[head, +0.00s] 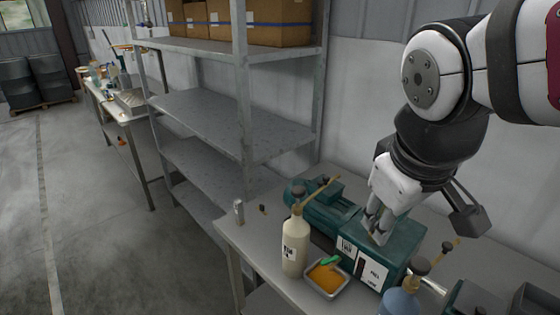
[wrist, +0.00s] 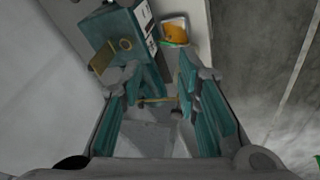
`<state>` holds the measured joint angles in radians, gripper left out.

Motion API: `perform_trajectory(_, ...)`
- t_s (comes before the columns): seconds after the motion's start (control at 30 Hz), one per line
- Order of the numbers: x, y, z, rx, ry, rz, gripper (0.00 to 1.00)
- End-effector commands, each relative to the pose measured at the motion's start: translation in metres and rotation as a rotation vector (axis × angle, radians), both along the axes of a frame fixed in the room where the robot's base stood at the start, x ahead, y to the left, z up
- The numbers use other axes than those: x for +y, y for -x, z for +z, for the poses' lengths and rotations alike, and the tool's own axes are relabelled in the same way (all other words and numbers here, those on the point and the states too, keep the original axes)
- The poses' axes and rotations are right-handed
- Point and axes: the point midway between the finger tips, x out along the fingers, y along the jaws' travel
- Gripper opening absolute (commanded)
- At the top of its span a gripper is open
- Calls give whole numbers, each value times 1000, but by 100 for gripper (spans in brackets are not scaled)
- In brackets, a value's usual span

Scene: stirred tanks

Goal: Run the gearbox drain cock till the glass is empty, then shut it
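The teal gearbox (head: 400,248) stands on the metal bench, with white labels and a narrow dark slot with a little red on its front. That may be the glass; its level is too small to read. The green handle of the drain cock (head: 331,261) sits low at the front, over a square tray (head: 310,286) of orange-brown oil. Tray and green handle (wrist: 174,44) also show at the top of the wrist view. My gripper (head: 374,232) is over the gearbox top, away from the cock. In the wrist view its fingers (wrist: 158,90) are apart with nothing between them.
A blue bottle (head: 399,302) stands at the front right. A teal motor (head: 322,208) lies behind. Grey shelving (head: 215,120) with cartons rises at the back. The floor at left is clear.

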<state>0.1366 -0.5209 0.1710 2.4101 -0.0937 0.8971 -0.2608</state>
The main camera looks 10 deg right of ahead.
Motion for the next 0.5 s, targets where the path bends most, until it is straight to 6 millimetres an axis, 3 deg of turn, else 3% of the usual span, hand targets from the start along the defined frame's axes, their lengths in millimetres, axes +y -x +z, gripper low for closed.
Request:
perform_trajectory(0.2,-7,-53,-38,221,183,341,30)
perform_trajectory(0.5,-7,-119,-104,437,240,879,30)
